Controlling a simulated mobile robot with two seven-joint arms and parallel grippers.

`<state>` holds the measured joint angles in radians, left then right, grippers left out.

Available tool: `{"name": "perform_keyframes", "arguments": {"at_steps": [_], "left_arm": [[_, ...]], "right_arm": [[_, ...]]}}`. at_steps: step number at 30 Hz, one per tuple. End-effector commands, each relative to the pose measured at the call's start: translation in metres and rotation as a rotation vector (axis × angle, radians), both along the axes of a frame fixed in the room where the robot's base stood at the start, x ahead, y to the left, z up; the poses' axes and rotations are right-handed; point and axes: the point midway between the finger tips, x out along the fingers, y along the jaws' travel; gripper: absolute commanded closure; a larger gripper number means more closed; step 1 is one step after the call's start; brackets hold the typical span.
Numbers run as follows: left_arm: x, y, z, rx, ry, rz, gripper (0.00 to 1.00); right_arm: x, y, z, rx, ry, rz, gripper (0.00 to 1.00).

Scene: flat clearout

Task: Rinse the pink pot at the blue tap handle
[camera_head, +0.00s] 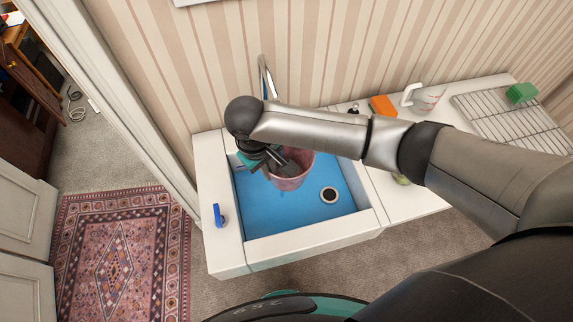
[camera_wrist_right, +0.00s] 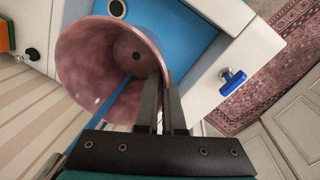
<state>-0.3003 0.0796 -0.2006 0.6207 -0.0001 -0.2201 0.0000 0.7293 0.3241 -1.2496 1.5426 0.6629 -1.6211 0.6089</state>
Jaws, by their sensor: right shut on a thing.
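The pink pot (camera_head: 292,178) is over the blue sink basin (camera_head: 285,220), and my arm partly hides it. My right gripper (camera_head: 277,160) is shut on the pot's rim. In the right wrist view the fingers (camera_wrist_right: 168,100) pinch the wall of the pot (camera_wrist_right: 85,65), whose open mouth faces the camera. A dark spot shows in its bottom. A thin blue streak (camera_wrist_right: 112,103) runs into the pot; I cannot tell whether it is water. The blue tap handle (camera_head: 219,214) sits on the sink's left rim and also shows in the wrist view (camera_wrist_right: 232,82). My left gripper is not in view.
The metal tap spout (camera_head: 265,75) rises behind the sink, partly hidden by my arm. The drain (camera_head: 329,195) is right of the pot. An orange block (camera_head: 383,106), a pale mug (camera_head: 428,100), a wire rack (camera_head: 510,115) and a green sponge (camera_head: 521,93) are on the right counter.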

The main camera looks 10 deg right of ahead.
Motion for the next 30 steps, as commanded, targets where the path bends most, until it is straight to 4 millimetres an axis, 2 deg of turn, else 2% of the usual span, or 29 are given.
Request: {"name": "perform_keyframes", "arguments": {"at_steps": [11, 22, 30], "left_arm": [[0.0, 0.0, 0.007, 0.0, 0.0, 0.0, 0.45], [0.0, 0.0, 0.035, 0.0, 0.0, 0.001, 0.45], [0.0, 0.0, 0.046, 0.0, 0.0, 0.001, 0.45]], "right_arm": [[-0.004, 0.002, 0.001, -0.001, 0.0, 0.0, 1.0], [-0.021, -0.02, 0.004, -0.001, 0.0, -0.001, 1.0], [-0.033, -0.037, 0.002, 0.0, 0.0, -0.001, 1.0]]}}
